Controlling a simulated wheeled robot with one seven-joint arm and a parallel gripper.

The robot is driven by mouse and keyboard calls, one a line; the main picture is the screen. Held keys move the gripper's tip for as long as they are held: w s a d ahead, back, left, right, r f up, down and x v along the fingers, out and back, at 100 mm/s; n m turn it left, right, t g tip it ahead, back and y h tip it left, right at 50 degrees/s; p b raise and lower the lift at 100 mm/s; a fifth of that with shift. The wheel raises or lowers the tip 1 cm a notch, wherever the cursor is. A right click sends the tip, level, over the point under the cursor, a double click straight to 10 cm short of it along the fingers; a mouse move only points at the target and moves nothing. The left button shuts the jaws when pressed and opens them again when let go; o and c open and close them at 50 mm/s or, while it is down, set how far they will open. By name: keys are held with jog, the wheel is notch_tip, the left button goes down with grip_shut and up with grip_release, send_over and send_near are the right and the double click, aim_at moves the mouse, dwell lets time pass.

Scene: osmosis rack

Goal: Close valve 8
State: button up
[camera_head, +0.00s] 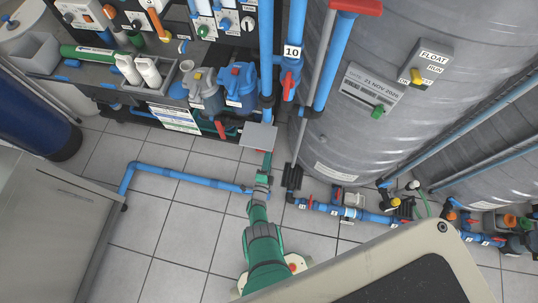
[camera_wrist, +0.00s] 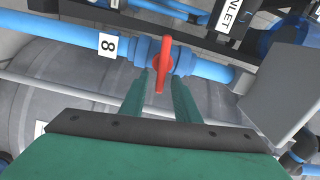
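Valve 8 (camera_wrist: 185,62) is in the wrist view, a blue valve body on a blue pipe with a white label "8" (camera_wrist: 108,44) to its left. Its red handle (camera_wrist: 162,66) stands roughly crosswise to the pipe. My gripper (camera_wrist: 160,77) has its two green fingers apart, one on each side of the handle's lower end. Small gaps show between handle and fingers, so it does not look clamped. In the head view my gripper (camera_head: 265,160) reaches in beside a grey plate; I cannot make out valve 8 there.
The grey plate (camera_head: 259,136) is close to my gripper and also shows at the right in the wrist view (camera_wrist: 285,88). A large grey tank (camera_head: 375,100) stands to the right. A blue floor pipe (camera_head: 185,176) runs to the left. Tiled floor there is mostly clear.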

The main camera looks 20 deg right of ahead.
jog(key=v, duration=1)
jog(key=shift+s+a, duration=0.25)
jog(key=shift+s, duration=0.1)
